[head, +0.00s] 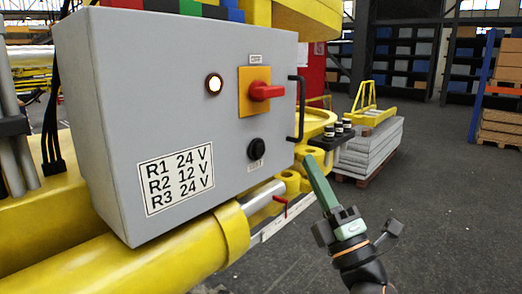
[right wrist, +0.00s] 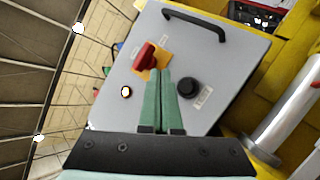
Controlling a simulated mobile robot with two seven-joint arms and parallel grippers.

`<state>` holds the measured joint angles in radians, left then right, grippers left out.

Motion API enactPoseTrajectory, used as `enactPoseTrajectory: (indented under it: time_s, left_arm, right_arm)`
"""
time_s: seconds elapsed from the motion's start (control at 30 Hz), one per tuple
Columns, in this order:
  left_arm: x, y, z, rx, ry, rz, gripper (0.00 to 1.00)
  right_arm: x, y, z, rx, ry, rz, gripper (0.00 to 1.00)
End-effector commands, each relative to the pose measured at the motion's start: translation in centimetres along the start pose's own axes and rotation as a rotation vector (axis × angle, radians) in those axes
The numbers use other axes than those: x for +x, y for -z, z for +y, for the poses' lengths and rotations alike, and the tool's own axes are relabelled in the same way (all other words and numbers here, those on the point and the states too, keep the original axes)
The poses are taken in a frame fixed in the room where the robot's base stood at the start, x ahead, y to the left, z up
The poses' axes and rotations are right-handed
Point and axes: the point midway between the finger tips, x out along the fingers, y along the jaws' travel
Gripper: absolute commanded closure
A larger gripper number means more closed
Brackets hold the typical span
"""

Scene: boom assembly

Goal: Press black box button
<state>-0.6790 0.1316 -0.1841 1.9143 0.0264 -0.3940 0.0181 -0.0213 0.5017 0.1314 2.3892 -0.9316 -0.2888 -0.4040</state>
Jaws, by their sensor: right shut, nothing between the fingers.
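A grey control box stands on yellow machinery; its front panel (head: 140,110) fills the left of the head view. The black button (head: 257,149) is on its lower right, and also shows in the right wrist view (right wrist: 189,88). Above it is a red switch (head: 266,91) on a yellow plate, beside a lit round lamp (head: 214,84). My right gripper (head: 309,160) is shut and empty, to the right of and slightly below the button in the head view. In the right wrist view its green fingers (right wrist: 160,82) point at the panel, left of the button. My left gripper is not in view.
A black handle (head: 297,108) sticks out on the box's right edge. Yellow cylinders (head: 170,255) run below the box. A pallet of grey slabs (head: 372,150) stands behind on the right. The dark floor (head: 450,210) at right is clear.

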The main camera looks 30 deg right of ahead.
Motion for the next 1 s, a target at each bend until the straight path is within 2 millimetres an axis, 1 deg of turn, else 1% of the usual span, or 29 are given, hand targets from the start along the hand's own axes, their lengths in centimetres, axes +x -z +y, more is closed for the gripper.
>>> enactPoseTrajectory:
  time_s: [0.3,0.5,0.7,1.0]
  left_arm:
    - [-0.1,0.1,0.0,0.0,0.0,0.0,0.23]
    - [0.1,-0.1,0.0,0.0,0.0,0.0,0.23]
    - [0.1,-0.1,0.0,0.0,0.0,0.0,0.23]
    - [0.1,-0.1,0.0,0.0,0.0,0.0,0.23]
  right_arm:
    - [3.2,2.3,-2.2,0.001,-0.002,-0.001,1.0]
    - [4.7,3.4,-3.4,0.002,-0.001,-0.001,1.0]
    - [5.4,3.9,-3.8,0.0,-0.001,0.0,1.0]
    - [5.4,4.0,-3.9,-0.001,0.0,0.001,1.0]
